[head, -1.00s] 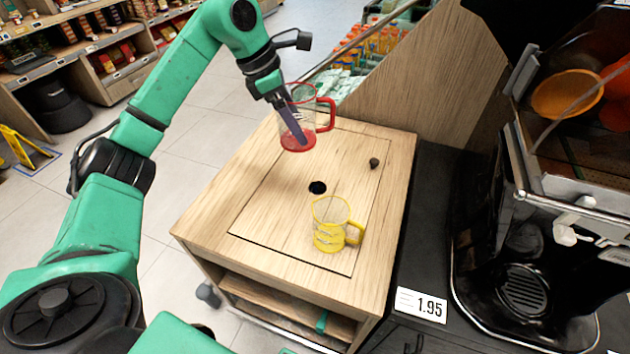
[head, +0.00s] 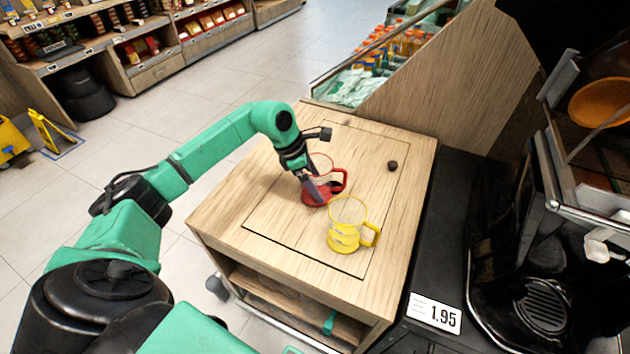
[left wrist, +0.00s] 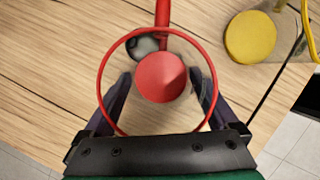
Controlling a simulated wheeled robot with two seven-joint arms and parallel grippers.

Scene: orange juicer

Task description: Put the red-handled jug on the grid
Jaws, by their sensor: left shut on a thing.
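The clear jug with the red handle (head: 342,181) and red base is at the middle of the wooden cabinet top, upright, next to the yellow-handled jug. My left gripper (head: 309,186) is shut on it, coming from its left side. In the left wrist view the red jug (left wrist: 160,77) shows from above, with a finger on either side and its handle pointing away. I cannot tell whether its base touches the wood. The round grid (head: 544,304) is in the black base of the juicer at the lower right, bare and far from the jug. My right gripper is out of view.
The yellow-handled jug (head: 345,238) stands close to the right front of the red one. A small dark knob (head: 392,165) lies toward the back of the cabinet top (head: 225,215). A black counter with a price tag (head: 435,313) lies between cabinet and juicer (head: 500,240).

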